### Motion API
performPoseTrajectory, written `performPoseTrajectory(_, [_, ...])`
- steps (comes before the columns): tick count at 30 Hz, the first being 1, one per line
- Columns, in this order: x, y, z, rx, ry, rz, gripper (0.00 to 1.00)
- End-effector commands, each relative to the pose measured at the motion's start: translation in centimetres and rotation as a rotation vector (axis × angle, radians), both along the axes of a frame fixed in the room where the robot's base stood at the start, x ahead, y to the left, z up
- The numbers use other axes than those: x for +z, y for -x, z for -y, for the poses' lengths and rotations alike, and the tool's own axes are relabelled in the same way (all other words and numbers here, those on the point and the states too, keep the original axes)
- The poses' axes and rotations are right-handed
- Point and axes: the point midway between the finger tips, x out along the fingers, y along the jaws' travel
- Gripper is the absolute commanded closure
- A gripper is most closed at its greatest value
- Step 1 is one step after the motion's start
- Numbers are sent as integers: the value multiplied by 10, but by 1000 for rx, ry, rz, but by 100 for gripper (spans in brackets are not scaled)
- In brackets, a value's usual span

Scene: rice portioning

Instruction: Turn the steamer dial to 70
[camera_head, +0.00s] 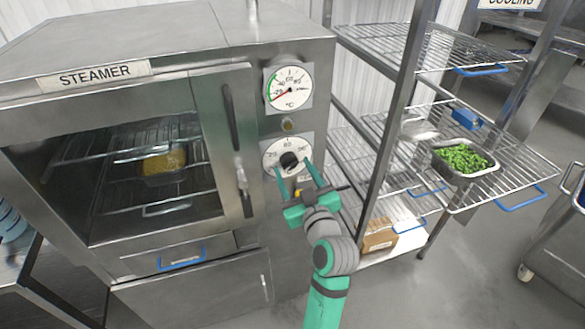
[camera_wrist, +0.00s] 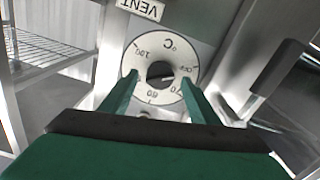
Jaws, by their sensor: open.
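The steamer (camera_head: 70,95) is a steel cabinet with a glass door. Its dial (camera_head: 272,155) is a round white plate with a black knob (camera_head: 289,161) at its centre. My green gripper (camera_head: 292,169) is open in front of the dial. In the wrist view its fingers (camera_wrist: 160,82) lie on either side of the knob; contact is not clear.
A temperature gauge (camera_head: 290,84) sits above the dial. The door handle (camera_head: 241,178) is just left of the dial. A wire rack (camera_head: 430,135) on the right holds a tray of green food (camera_head: 463,160). A yellow food block (camera_head: 163,162) is inside the steamer.

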Motion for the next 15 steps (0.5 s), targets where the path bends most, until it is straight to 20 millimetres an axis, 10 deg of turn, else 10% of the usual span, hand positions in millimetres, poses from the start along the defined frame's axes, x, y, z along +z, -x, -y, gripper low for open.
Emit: performPoseTrajectory(15, [0, -16, -6, 1, 0, 0, 45])
